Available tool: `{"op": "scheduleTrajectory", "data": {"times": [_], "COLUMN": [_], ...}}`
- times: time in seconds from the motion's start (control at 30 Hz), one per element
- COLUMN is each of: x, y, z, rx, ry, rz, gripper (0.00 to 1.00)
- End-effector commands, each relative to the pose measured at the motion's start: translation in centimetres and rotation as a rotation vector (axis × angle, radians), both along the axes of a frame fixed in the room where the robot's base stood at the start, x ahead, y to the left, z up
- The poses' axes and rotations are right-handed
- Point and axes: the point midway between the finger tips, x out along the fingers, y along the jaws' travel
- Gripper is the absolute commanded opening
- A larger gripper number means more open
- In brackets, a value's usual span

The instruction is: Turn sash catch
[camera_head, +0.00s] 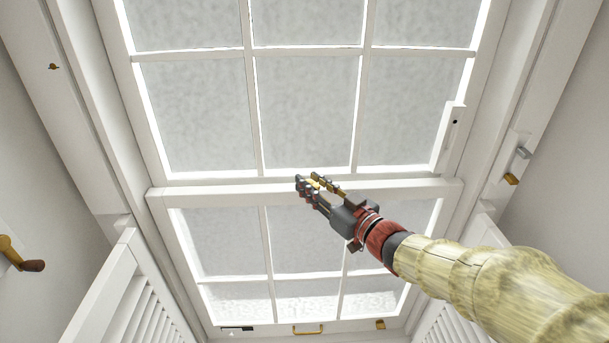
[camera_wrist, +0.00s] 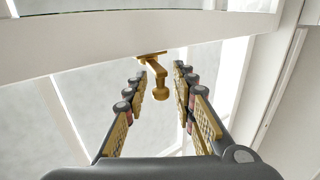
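The sash catch (camera_wrist: 157,76) is a small brass piece with a round knob. It is mounted at the white meeting rail (camera_wrist: 100,47) of the window, and its arm and knob point toward me in the wrist view. My gripper (camera_wrist: 160,72) is open, with one finger to each side of the catch and visible gaps between them. In the head view my gripper (camera_head: 308,180) is at the meeting rail (camera_head: 230,188), near its middle. There the fingers largely hide the catch, and I cannot tell it from the gold finger pads.
A brass handle with a dark grip (camera_head: 20,255) sticks out at the left wall. A brass fitting (camera_head: 511,179) is on the right frame, and a brass pull (camera_head: 308,330) is on the lower sash. Louvred shutters (camera_head: 128,300) stand at both lower sides.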

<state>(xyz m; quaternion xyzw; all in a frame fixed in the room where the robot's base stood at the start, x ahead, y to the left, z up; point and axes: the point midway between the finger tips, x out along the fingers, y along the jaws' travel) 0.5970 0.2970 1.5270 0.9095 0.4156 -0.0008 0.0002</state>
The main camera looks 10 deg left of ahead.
Motion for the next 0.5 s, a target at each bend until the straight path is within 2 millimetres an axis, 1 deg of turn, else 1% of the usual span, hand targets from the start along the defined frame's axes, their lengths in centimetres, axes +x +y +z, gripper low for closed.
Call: {"op": "scheduleTrajectory", "data": {"times": [0.03,0.2,0.5], "x": [0.5,1.6,2.0], "y": [0.7,1.9,2.2], "z": [0.0,0.1,0.0], "rx": [0.0,0.001,0.001], "ry": [0.001,0.0,-0.001], "rz": [0.001,0.001,-0.001], "gripper": [0.26,0.26,0.26]}}
